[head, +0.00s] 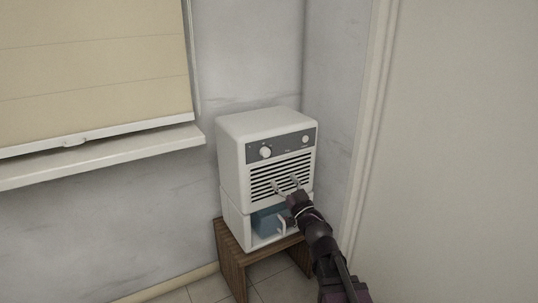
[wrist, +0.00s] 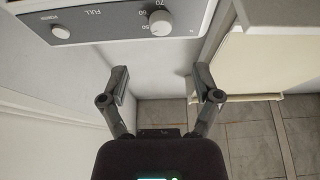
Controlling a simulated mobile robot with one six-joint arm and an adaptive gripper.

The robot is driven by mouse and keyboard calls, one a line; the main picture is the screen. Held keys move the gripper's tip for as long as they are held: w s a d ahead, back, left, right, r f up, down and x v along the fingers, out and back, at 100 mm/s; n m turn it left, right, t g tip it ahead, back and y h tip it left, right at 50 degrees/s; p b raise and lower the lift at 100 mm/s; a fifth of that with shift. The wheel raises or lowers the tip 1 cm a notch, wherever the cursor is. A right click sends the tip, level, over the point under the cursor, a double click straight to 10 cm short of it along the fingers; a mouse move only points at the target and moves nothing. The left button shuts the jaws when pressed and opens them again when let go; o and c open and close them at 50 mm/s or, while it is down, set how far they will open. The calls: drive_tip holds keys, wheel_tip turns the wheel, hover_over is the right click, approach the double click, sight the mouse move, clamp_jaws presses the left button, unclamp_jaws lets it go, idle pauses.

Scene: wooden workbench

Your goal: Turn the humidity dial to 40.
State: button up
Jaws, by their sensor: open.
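The white dehumidifier (head: 232,150) stands upright with a grey control panel near its top front. The round white humidity dial (head: 265,152) is at the left of this panel in the head view. In the wrist view the dial (wrist: 161,23) shows at the top, with 50, 60 and 70 printed beside it; I cannot read its setting. My gripper (head: 285,184) is open and empty, in front of the vent slats and below the dial. In the wrist view my gripper (wrist: 161,80) has its fingers spread wide, apart from the dial.
A smaller power knob (head: 305,139) sits at the panel's right. A blue water tank (head: 267,222) shows in the lower opening. The unit rests on a wooden stool (head: 233,262). A windowsill (head: 100,157) juts out at left; a pale door-like panel (head: 460,150) stands at right.

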sight(267, 155)
drive_tip(key=p+x, duration=0.3)
drive_tip(key=x, duration=0.7)
drive_tip(key=shift+w+a+r+p, duration=0.1)
drive_tip(key=shift+w+a+p, duration=0.15)
drive_tip(key=shift+p, duration=0.15)
